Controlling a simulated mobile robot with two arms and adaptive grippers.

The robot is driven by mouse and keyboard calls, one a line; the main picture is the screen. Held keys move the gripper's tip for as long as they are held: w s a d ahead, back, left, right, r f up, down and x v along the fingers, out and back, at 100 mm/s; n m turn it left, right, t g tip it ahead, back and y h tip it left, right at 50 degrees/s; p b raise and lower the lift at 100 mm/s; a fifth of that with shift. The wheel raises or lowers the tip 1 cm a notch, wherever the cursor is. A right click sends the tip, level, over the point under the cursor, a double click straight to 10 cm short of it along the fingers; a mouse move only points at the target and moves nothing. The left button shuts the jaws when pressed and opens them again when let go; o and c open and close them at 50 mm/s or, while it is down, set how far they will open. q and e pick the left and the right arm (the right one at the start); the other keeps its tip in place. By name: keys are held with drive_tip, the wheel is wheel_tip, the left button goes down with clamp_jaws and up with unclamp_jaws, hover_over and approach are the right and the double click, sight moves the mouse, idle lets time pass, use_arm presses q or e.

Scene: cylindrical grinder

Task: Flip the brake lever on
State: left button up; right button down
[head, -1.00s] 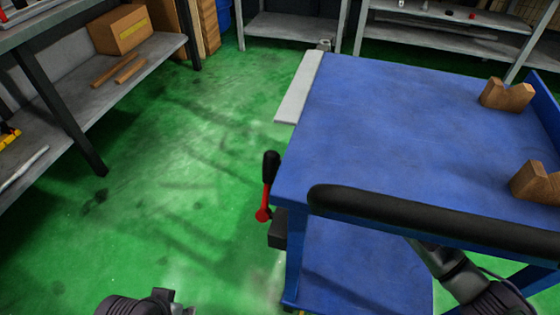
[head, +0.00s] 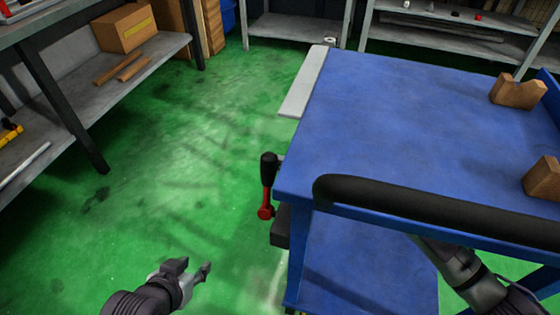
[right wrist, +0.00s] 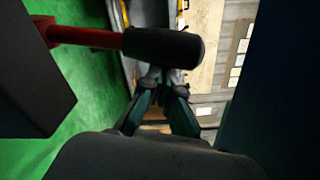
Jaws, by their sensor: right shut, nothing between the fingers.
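The brake lever, with a black grip (head: 268,168) and a red rod (head: 266,200), stands nearly upright in the head view at the left side of the blue cart (head: 400,120). In the right wrist view the black grip (right wrist: 165,47) lies across the picture, just past the fingertips of my right gripper (right wrist: 160,78). That gripper is shut and empty; whether it touches the grip is unclear. It is hidden behind the cart in the head view. My left gripper (head: 193,268) is open and empty over the green floor, to the lower left of the lever.
The cart's black push handle (head: 430,210) crosses above my right arm. Wooden V-blocks (head: 517,92) rest on the cart top. A shelf (head: 75,115) stands on the left. The green floor (head: 150,180) between shelf and cart is clear.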

drive_tip(key=v, duration=1.2)
use_arm(q)
drive_tip(key=shift+c, duration=0.2)
use_arm(e)
drive_tip(key=shift+a, duration=0.1)
